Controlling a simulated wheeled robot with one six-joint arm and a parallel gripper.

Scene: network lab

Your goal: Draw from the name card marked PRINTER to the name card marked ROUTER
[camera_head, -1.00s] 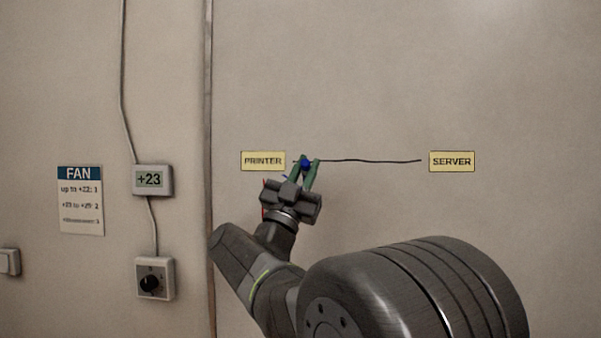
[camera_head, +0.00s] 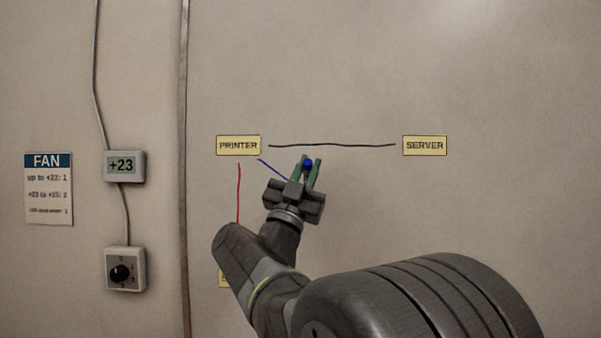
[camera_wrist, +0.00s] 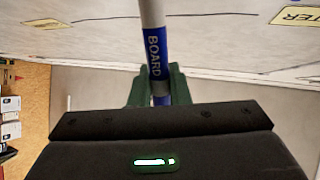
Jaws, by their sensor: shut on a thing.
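My gripper (camera_head: 310,172), with green fingers, is shut on a marker (camera_head: 308,163), right of and below the PRINTER card (camera_head: 238,145). In the wrist view the marker (camera_wrist: 156,50) is white and blue, lettered BOARD. Its tip is out of view, so I cannot tell whether it touches the wall. A blue line (camera_head: 272,169) runs from just below PRINTER down right and passes behind my gripper. No card reading ROUTER is legible in the head view. A partly cut card ending in "TER" (camera_wrist: 298,17) shows in the wrist view; I cannot tell which it is.
A black line (camera_head: 332,145) joins PRINTER and the SERVER card (camera_head: 425,145). A red line (camera_head: 239,192) drops from PRINTER toward a yellow card (camera_head: 223,279) mostly hidden by my arm. The FAN sign (camera_head: 48,189), display (camera_head: 124,166) and dial (camera_head: 125,269) are at left.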

